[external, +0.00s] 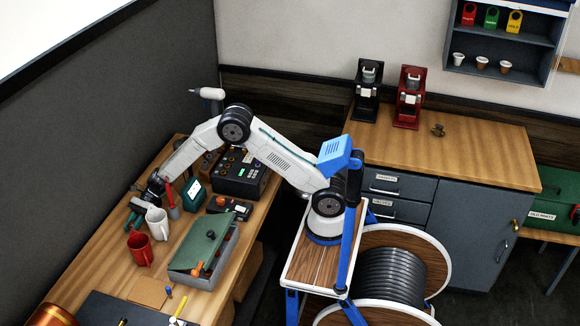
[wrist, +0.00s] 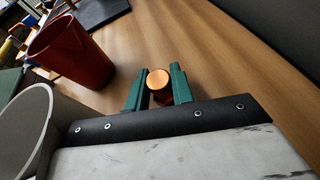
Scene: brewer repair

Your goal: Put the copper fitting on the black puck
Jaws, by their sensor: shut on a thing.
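In the external view the fitting is too small or hidden to make out. I cannot pick out the black puck in either view.
A white mug (external: 157,224) and a red mug (external: 140,250) stand close beside my gripper. The red mug (wrist: 72,50) is also near in the wrist view. A green-lidded toolbox (external: 203,250), a black control box (external: 241,172) and a teal meter (external: 194,194) crowd the workbench (external: 100,272).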

